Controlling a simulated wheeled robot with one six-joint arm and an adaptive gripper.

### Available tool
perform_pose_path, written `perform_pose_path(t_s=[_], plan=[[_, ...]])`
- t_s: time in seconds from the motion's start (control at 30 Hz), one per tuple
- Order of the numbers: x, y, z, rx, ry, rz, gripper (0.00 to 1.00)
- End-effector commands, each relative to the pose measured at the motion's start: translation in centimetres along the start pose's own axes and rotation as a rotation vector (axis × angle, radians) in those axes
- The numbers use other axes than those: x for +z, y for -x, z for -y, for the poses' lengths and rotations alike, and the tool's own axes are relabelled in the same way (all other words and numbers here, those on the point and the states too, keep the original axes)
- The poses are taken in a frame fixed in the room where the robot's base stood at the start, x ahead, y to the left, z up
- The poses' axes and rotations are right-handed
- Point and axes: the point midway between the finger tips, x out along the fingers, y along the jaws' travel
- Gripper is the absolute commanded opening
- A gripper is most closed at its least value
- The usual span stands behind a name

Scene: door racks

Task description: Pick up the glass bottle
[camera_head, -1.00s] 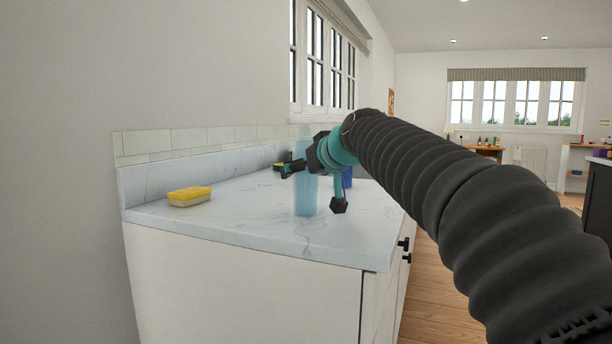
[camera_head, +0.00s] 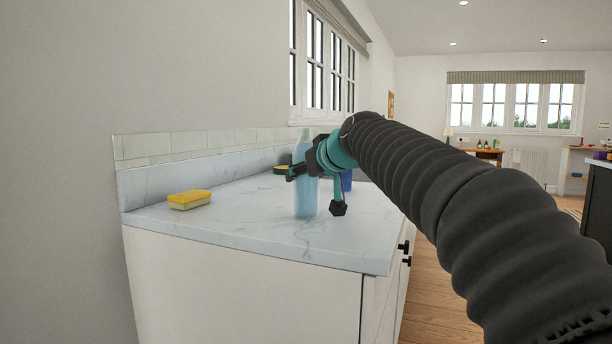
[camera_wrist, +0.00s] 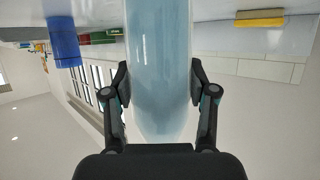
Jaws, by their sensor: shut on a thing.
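The glass bottle (camera_head: 305,195) is tall, pale blue and see-through. It stands upright on the marble countertop in the head view, near its front. My gripper (camera_head: 312,172) reaches it from the right and is shut on it, with one finger on the far left side and one nearer. In the wrist view the bottle (camera_wrist: 160,60) fills the middle, upside down in the picture, and the fingers of my gripper (camera_wrist: 160,88) press on both its sides. The bottle's base looks to be on the counter or very close to it; I cannot tell which.
A yellow sponge (camera_head: 190,200) lies to the left on the counter (camera_head: 240,230). A tiled wall runs along the counter's rear.

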Motion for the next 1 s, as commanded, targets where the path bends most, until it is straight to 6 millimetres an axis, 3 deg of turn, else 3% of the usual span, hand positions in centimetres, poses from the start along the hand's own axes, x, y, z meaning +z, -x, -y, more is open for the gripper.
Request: perform_pose_path(t_s=[0.37,1.0], plan=[[-1.7,0.7,0.0,0.001,0.001,-0.004,0.0],[-6.4,2.7,0.0,0.0,0.0,-0.005,0.0]])
